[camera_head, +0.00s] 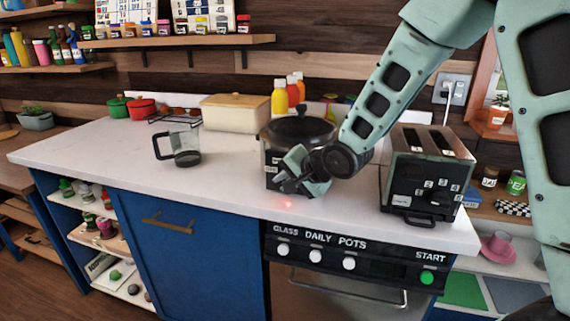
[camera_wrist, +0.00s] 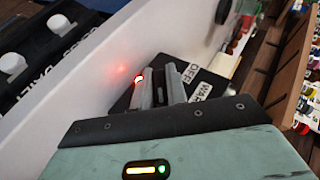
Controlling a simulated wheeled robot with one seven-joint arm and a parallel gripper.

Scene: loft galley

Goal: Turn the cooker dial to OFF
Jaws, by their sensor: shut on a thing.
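The cooker (camera_head: 298,130) is a dark rounded pot with a black lid, standing on the white counter. My gripper (camera_head: 284,183) is at its front face, and its arm reaches in from the upper right. In the wrist view my gripper's fingers (camera_wrist: 160,88) are close together against the cooker's black front panel (camera_wrist: 212,84), shut on the dial. The dial itself is mostly hidden between the fingers. An OFF label (camera_wrist: 208,64) and a partly covered label starting WA (camera_wrist: 201,90) show beside the fingers. I cannot tell where the dial points.
A toaster (camera_head: 427,175) stands close right of the cooker. A glass jug (camera_head: 184,145) stands to the left, with a cream bread box (camera_head: 235,113) behind. The dishwasher panel (camera_head: 350,262) lies below the counter's front edge.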

